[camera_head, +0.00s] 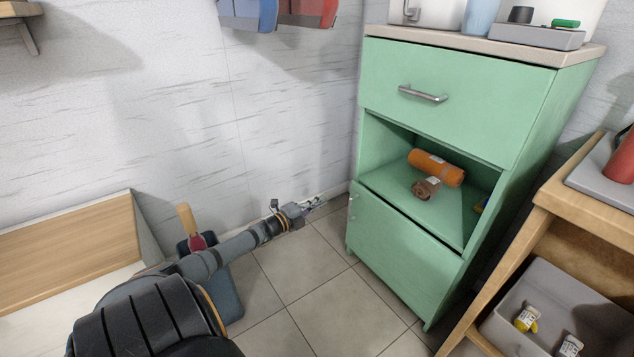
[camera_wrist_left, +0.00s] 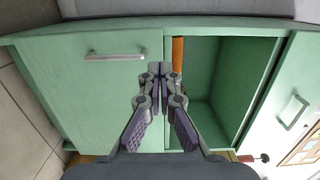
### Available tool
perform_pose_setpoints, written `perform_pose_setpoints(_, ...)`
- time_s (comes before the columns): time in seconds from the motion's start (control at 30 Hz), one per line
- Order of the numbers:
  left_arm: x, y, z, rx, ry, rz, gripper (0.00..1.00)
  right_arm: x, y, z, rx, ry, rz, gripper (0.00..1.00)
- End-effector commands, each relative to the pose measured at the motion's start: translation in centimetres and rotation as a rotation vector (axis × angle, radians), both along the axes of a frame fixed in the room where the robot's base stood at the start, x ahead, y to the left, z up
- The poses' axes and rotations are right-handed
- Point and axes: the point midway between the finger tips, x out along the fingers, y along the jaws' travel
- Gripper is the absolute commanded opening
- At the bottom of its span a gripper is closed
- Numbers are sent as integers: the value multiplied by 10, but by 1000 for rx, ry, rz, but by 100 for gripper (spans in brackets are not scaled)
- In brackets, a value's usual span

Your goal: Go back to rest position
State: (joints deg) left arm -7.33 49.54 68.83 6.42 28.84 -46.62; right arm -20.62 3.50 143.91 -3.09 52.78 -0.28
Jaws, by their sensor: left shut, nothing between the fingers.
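My left arm reaches in from the lower left in the head view. Its gripper (camera_head: 318,203) is small there, in front of the white wall and left of the green cabinet (camera_head: 400,235). In the left wrist view the gripper (camera_wrist_left: 161,72) is shut and empty, its fingertips together in front of the cabinet's lower door (camera_wrist_left: 80,90) and the edge of the open shelf. My right gripper is not in view.
An orange bottle (camera_head: 436,167) and a brown object (camera_head: 425,189) lie on the cabinet's open shelf. A wooden table (camera_head: 565,205) with a grey bin (camera_head: 545,290) below stands at right. Tiled floor (camera_head: 320,300) lies clear before the cabinet.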

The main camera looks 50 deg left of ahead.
Motion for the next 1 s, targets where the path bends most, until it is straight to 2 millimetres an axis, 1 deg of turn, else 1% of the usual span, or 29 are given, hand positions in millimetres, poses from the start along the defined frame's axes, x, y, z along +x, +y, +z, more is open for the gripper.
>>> perform_pose_setpoints(0.03,-3,1,2,1,1,0,0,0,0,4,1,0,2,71)
perform_pose_setpoints(0.47,-5,0,-1,-1,-1,0,0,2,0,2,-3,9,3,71)
perform_pose_setpoints(0.53,-5,-9,-1,-26,0,-8,0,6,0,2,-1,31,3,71)
perform_pose_setpoints(0.57,-5,-19,-1,-51,1,-15,0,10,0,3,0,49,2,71)
perform_pose_setpoints(0.67,-7,-77,0,-215,9,-57,0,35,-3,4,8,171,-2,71)
perform_pose_setpoints(0.7,-10,-109,4,-312,13,-78,0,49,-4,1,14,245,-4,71)
perform_pose_setpoints(0.73,-14,-135,10,-394,15,-93,0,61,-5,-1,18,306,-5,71)
perform_pose_setpoints(0.77,-18,-161,18,-480,18,-108,0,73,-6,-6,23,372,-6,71)
perform_pose_setpoints(0.8,-24,-193,30,-593,20,-123,0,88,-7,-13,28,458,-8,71)
perform_pose_setpoints(0.87,-33,-231,52,-746,19,-142,0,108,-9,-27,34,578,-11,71)
perform_pose_setpoints(0.9,-39,-251,67,-833,17,-150,0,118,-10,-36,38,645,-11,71)
perform_pose_setpoints(0.97,-47,-273,90,-946,11,-160,0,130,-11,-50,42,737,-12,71)
perform_pose_setpoints(1.0,-52,-285,104,-1014,5,-165,0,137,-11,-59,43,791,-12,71)
